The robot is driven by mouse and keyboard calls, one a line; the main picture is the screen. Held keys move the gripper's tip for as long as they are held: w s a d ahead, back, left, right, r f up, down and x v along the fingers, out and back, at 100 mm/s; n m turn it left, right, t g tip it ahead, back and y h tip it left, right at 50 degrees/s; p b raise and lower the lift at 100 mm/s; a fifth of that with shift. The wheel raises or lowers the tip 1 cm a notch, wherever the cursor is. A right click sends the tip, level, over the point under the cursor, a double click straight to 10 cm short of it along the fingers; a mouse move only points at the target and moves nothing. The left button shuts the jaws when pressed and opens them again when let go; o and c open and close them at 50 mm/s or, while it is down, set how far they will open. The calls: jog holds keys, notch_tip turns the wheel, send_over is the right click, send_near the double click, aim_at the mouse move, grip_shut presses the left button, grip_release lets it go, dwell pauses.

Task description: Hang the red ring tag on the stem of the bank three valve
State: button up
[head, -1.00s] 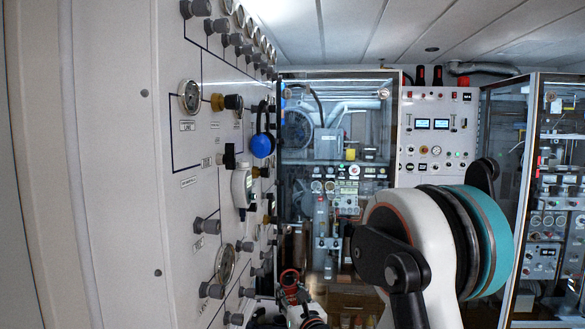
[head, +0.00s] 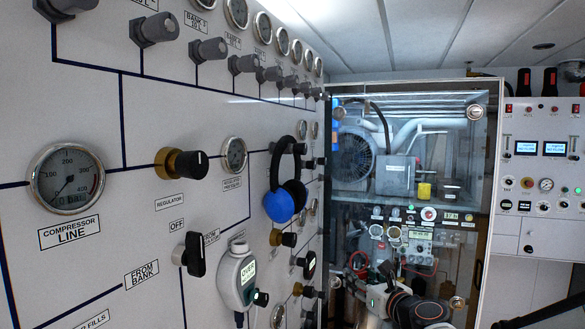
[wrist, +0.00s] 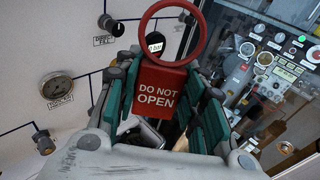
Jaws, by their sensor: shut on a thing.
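The red tag (wrist: 160,92) reads "DO NOT OPEN" and has a large red ring (wrist: 146,26) at its top. My gripper (wrist: 163,74) is shut on the tag's flat body, with the ring standing clear beyond the fingers. In the head view the ring (head: 352,257) shows small at the lower right, beside my arm and away from the panel face. A row of grey bank valves (head: 209,49) runs along the panel's top under the gauges.
The panel also carries a compressor line gauge (head: 67,180), a brass regulator knob (head: 181,164), blue-and-black ear defenders (head: 287,190) and a grey handheld meter (head: 238,277), which stick out. A glazed cabinet (head: 400,140) stands behind my arm.

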jog(key=s+a+r+n+g+y+p, duration=0.15)
jog(key=a+r+p, duration=0.25)
jog(key=r, duration=0.5)
jog(key=s+a+r+n+g+y+p, duration=0.1)
jog(key=s+a+r+n+y+p, duration=0.2)
jog(key=r, duration=0.5)
jog(key=s+a+r+n+g+y+p, duration=0.1)
jog(key=s+a+r+n+g+p, duration=0.2)
jog(key=s+r+p, duration=0.45)
jog(key=s+a+r+n+g+y+p, duration=0.15)
jog(key=s+a+r+p, duration=0.5)
jog(key=r, duration=0.65)
jog(key=s+a+r+n+g+p, duration=0.1)
jog(key=s+a+r+g+p, duration=0.15)
jog(key=s+r+p, duration=0.5)
jog(key=shift+g, duration=0.45)
jog(key=shift+w+a+r+b, duration=0.15)
jog(key=shift+w+a+b, duration=0.55)
jog(key=shift+a, duration=0.9)
jog(key=shift+w+a+r+b, duration=0.1)
jog(key=shift+w+a+b, duration=0.3)
jog(key=shift+a+b, duration=0.9)
jog(key=shift+w+a+r+b, duration=0.15)
jog(key=shift+w+a+b, duration=0.4)
jog(key=shift+a, duration=1.35)
jog(key=o, duration=1)
